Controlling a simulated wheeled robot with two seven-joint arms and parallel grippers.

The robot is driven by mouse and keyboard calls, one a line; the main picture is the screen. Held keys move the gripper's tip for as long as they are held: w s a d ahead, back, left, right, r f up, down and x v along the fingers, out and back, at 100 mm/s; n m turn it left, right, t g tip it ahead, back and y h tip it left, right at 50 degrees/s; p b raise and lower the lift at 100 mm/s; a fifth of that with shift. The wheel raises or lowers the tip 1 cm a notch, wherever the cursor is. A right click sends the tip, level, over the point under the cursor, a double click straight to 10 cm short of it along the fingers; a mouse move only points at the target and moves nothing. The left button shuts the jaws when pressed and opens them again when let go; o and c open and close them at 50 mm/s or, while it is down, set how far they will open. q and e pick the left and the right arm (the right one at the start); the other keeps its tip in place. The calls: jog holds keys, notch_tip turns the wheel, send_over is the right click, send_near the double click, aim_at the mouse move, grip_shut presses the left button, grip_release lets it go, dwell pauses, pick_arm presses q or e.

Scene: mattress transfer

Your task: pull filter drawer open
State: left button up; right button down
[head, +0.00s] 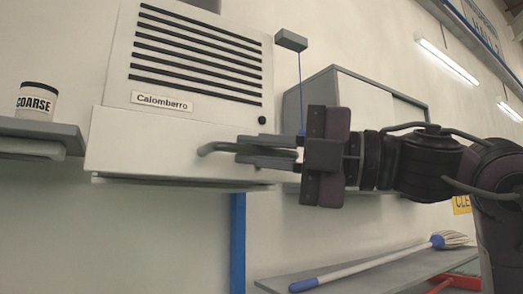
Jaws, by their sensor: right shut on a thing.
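A white wall unit with dark vent slats (195,60) and a "Calomberro" label (162,101) hangs on the wall. Its lower front is the filter drawer (130,150), whose face stands forward of the vented panel above. A grey bar handle (213,147) is on the drawer's right part. My right gripper (242,153) reaches in from the right and is shut on the handle; its fingers hide most of the handle. How far the drawer is out is hard to tell. My left gripper is not in view.
A jar marked "COARSE" (37,101) stands on a grey shelf (50,130) at left. A grey wall cabinet (365,90) is behind my right arm. A mop (370,265) lies on a low shelf (400,272) below. A blue post (238,240) runs beneath the unit.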

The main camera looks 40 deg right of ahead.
jog(key=c, duration=1.5)
grip_release()
jog(key=shift+a, duration=0.2)
jog(key=shift+c, duration=0.2)
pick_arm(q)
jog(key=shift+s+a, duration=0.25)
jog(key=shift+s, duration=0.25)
pick_arm(e)
jog(key=shift+o, duration=0.3)
